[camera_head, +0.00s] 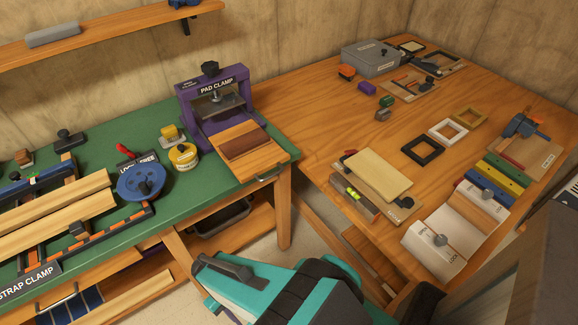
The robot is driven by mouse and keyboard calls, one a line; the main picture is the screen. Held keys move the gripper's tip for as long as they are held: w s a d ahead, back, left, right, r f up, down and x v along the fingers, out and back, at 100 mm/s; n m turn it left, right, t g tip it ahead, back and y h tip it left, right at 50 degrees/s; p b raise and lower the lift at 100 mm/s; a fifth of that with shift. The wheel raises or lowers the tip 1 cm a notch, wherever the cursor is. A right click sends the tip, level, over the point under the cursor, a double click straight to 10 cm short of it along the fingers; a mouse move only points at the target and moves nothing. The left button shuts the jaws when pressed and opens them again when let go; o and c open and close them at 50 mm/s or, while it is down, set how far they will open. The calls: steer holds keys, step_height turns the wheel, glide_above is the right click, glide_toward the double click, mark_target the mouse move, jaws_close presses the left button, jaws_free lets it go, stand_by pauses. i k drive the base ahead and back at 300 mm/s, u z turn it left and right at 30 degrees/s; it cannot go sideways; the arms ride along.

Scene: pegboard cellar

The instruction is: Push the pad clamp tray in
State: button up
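The pad clamp (186,110) is a purple frame labelled "PAD CLAMP" with a black knob on top, standing at the right end of the green bench. Its wooden tray (258,155) sticks out at the front toward the bench edge. A dark brown block (245,141) lies on the tray. A metal handle (268,173) shows at the tray's front edge. My teal arm comes in from the bottom, and my gripper (212,272) is low in front of the bench, apart from the tray. Its fingers are not clear enough to tell open from shut.
A blue reel (141,181) and a yellow tin (184,158) stand left of the clamp. The strap clamp (75,245) with long boards is further left. A wooden workbench (325,118) with tools and frames stands right. A gap with bare floor lies between the benches.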

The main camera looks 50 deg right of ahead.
mark_target(247, 166)
steer(key=u, duration=1)
steer(key=k, duration=0.1)
steer(key=z, duration=2.4)
steer(key=k, duration=0.9)
steer(key=u, duration=0.15)
steer(key=i, duration=0.65)
